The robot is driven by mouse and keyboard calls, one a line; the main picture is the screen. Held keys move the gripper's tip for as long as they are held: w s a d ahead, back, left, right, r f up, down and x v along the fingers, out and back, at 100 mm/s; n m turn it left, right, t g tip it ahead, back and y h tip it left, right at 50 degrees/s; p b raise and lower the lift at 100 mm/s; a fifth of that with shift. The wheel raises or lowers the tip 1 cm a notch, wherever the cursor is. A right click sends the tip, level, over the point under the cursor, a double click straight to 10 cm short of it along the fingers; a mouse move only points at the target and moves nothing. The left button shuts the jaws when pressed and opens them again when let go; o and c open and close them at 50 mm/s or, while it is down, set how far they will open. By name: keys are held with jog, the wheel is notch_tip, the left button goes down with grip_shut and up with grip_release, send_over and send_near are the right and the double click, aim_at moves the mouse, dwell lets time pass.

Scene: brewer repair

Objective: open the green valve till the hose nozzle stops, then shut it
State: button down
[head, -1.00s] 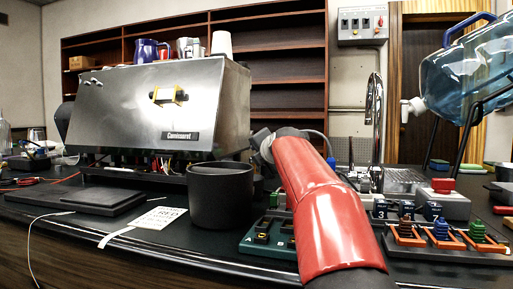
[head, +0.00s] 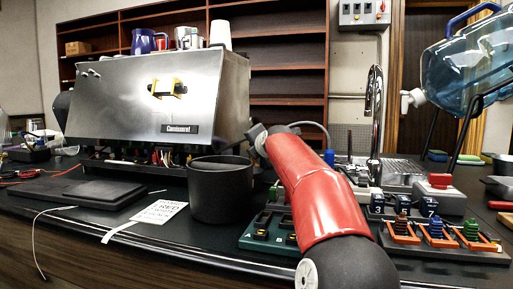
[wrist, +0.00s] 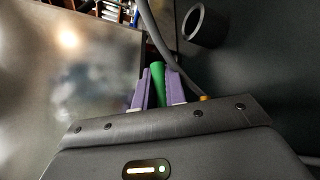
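In the wrist view, my gripper's (wrist: 158,82) two purple fingers stand apart with the green valve (wrist: 158,84) between them. The green part is a narrow, upright-looking piece. I cannot tell whether both fingers press on it. A grey hose (wrist: 156,35) runs down past the right finger. In the head view, my red arm reaches toward the right side of the steel coffee machine (head: 158,100), and my gripper and the valve are hidden there. The hose nozzle cannot be made out.
A dark pot (head: 220,190) stands left of my arm. The green tray (head: 268,232) lies close beside it. A tap (head: 374,110), a row of coloured springs (head: 437,232) and a blue water bottle (head: 465,65) are on the right. A dark ring-shaped opening (wrist: 193,24) shows in the wrist view.

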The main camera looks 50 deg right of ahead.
dwell(0.4)
jog(key=shift+m+g+h, duration=0.3)
jog(key=shift+m+h, duration=0.1)
jog(key=shift+s+d+m+h, duration=0.1)
jog(key=shift+s+m+h, duration=0.15)
jog(key=shift+m+h, duration=0.05)
jog(key=c, duration=1.5)
grip_release()
jog(key=shift+o, duration=0.2)
